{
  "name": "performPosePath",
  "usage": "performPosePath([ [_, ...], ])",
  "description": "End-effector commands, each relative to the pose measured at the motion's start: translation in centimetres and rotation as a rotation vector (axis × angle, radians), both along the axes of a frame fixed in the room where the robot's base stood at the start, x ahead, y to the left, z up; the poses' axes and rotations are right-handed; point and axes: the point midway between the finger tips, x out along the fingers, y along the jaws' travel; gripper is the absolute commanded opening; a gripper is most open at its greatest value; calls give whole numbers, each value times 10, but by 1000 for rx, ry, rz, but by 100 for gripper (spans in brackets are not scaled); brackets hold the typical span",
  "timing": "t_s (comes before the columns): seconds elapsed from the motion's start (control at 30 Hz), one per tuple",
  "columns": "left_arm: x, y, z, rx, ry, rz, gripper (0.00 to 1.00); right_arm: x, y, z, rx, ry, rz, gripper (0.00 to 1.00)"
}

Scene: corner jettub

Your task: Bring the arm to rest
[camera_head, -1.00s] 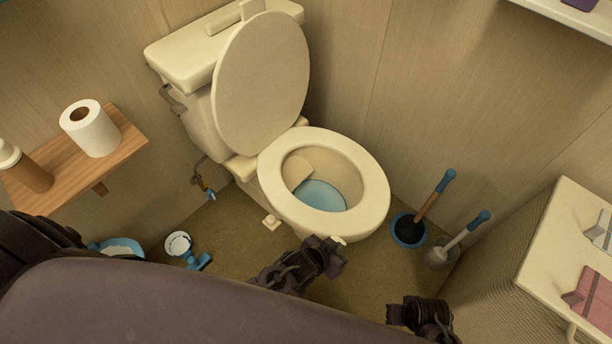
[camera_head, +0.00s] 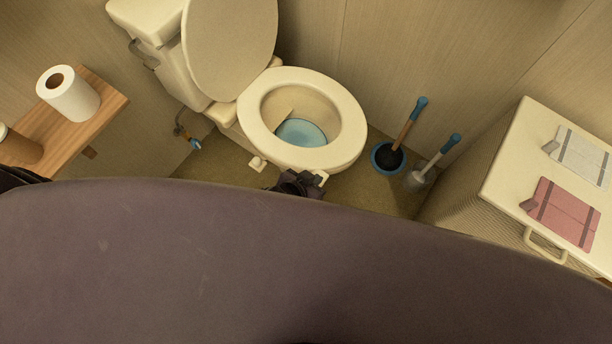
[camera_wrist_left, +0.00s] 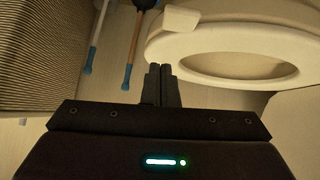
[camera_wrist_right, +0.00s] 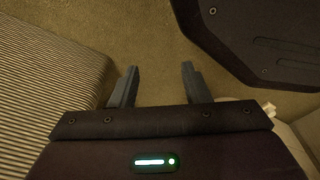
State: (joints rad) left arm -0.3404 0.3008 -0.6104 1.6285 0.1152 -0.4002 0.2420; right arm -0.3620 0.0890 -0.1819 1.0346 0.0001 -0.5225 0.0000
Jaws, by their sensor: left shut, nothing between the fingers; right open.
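My left gripper (camera_head: 300,183) shows in the head view at the front edge of the toilet (camera_head: 252,115), partly hidden behind my own dark body. In the left wrist view its fingers (camera_wrist_left: 160,76) are together with nothing between them, just beside the toilet's rim (camera_wrist_left: 200,42). My right gripper is hidden in the head view. In the right wrist view its fingers (camera_wrist_right: 158,84) are apart and empty, above brown floor (camera_wrist_right: 150,35).
A plunger (camera_head: 405,135) and a toilet brush (camera_head: 437,160) stand right of the toilet. A ribbed cabinet (camera_head: 505,170) with folded cloths (camera_head: 565,212) is at the right. A wooden shelf (camera_head: 100,115) with a paper roll (camera_head: 75,100) is at the left.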

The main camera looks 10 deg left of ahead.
Motion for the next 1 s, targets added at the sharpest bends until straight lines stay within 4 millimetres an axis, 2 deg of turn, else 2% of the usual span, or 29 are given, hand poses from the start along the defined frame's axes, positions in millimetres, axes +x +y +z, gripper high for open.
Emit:
performPosePath([
  [0.03,-9,4,11,0,2,-1,0,-6,-1,1,0,5,1,42],
  [0.1,-18,7,20,1,2,0,0,-11,-2,-1,-1,7,2,42],
  [0.3,-33,14,37,0,-1,1,0,-21,-4,-5,-2,11,3,42],
  [0.57,-37,19,37,10,6,3,0,-25,-4,-5,-1,13,3,42],
  [0.67,-38,36,18,51,34,17,0,-30,-5,0,-2,17,4,42],
  [0.77,-46,67,-19,122,95,40,0,-40,-7,7,-3,23,5,42],
  [0.87,-68,107,-62,200,186,70,0,-54,-10,16,-5,29,7,42],
  [0.97,-104,142,-99,256,292,99,0,-67,-12,24,-5,35,8,42],
  [1.0,-122,153,-112,272,338,107,0,-73,-14,27,-6,39,9,42],
])
